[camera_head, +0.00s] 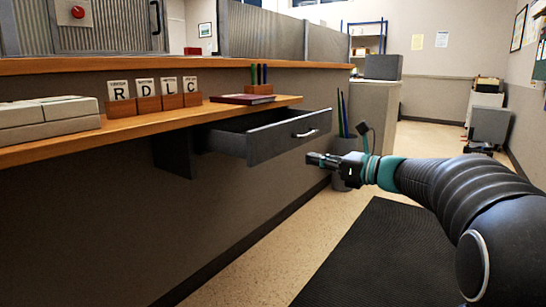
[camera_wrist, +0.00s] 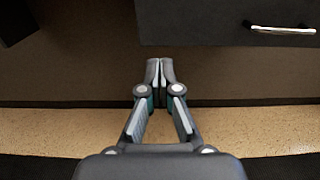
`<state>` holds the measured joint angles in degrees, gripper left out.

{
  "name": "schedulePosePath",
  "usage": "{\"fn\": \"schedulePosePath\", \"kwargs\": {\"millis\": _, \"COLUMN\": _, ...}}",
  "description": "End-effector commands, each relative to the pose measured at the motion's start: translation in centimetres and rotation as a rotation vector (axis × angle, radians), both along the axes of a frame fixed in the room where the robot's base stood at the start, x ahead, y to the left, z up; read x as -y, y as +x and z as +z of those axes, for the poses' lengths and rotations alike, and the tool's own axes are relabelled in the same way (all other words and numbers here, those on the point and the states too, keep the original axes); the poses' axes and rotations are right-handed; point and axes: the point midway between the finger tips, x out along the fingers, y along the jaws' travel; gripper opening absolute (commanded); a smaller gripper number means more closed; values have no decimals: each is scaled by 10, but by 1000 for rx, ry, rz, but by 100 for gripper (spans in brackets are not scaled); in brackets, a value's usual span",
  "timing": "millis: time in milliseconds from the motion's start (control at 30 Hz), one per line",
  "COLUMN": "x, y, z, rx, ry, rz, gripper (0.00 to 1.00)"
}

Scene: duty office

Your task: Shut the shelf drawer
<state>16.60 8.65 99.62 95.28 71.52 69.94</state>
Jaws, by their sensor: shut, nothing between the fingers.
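The shelf drawer (camera_head: 270,139) is dark grey and stands pulled out from under the wooden shelf (camera_head: 215,109). Its metal handle (camera_head: 305,134) is on the front face. My gripper (camera_head: 312,160) is shut and empty, just below the drawer front and apart from it in the head view. In the wrist view, the drawer front (camera_wrist: 215,22) fills the upper right, with the handle (camera_wrist: 280,29) near the right edge. My gripper's fingertips (camera_wrist: 159,66) are together, below and left of the handle. The inside of the drawer is mostly hidden.
Letter card blocks (camera_head: 148,104), a dark red book (camera_head: 242,99) and a pen holder (camera_head: 259,89) stand on the shelf. A grey bin (camera_head: 345,171) with long sticks stands on the floor behind my gripper. A black mat (camera_head: 370,255) lies on the open floor.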

Motion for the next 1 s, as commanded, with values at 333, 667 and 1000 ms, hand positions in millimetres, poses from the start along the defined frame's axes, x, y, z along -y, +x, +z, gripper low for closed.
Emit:
{"fn": "schedulePosePath", "kwargs": {"millis": 333, "x": -29, "y": 26, "z": 1, "rx": -7, "ry": 26, "rz": 0, "gripper": 0}}
{"fn": "schedulePosePath", "kwargs": {"millis": 667, "x": -79, "y": 62, "z": 1, "rx": -7, "ry": 26, "rz": 0, "gripper": 0}}
{"fn": "schedulePosePath", "kwargs": {"millis": 1000, "x": -109, "y": 83, "z": 2, "rx": -5, "ry": 25, "rz": -3, "gripper": 0}}
